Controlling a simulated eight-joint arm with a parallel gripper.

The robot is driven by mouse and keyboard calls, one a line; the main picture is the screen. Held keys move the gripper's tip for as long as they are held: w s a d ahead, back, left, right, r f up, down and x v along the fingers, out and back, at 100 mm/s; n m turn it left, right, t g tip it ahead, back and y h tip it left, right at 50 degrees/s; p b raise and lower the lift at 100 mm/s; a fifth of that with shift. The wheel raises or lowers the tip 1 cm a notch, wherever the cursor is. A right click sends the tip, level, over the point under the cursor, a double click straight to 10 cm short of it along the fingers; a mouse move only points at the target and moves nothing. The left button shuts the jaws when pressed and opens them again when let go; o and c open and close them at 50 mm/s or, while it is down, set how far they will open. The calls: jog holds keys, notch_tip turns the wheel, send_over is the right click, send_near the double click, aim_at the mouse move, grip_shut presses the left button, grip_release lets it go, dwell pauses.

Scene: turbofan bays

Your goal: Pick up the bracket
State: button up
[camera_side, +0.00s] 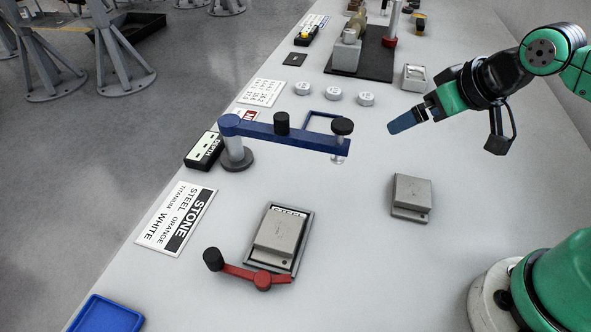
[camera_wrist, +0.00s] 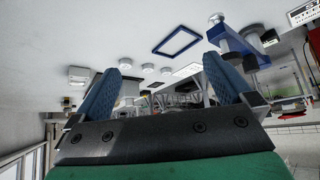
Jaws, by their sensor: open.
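Two grey metal pieces could be the bracket; I cannot tell which. One is a loose grey block (camera_side: 411,196), lying on the bare white table at the right of the side view. The other grey block (camera_side: 279,238) lies on a dark-framed plate with a partly covered label. My gripper (camera_side: 403,122) is in the air above the table, up and slightly left of the loose block and apart from it, pointing left. In the wrist view my gripper (camera_wrist: 165,78) shows two blue fingers spread apart with nothing held between them. Neither grey block is clearly seen there.
A blue arm (camera_side: 290,133) on a post spans the table's middle. A red lever (camera_side: 258,277) touches or adjoins the framed plate. A blue tray (camera_side: 107,314), a printed sign (camera_side: 177,218) and white discs (camera_side: 334,93) lie around. The table around the loose block is clear.

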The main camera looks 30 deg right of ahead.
jog(key=n+g, duration=0.6)
jog(key=n, duration=1.4)
send_over(414, 190)
jog(key=w, duration=0.1)
notch_tip(414, 190, down, 6)
jog(key=shift+a+r, duration=0.1)
jog(key=n, duration=0.2)
jog(key=f+n, duration=0.1)
jog(key=n, duration=0.1)
jog(key=s+n+g, duration=0.1)
jog(key=n, duration=0.1)
jog(key=shift+f+n, duration=0.3)
jog(key=shift+f, duration=2.9)
grip_shut()
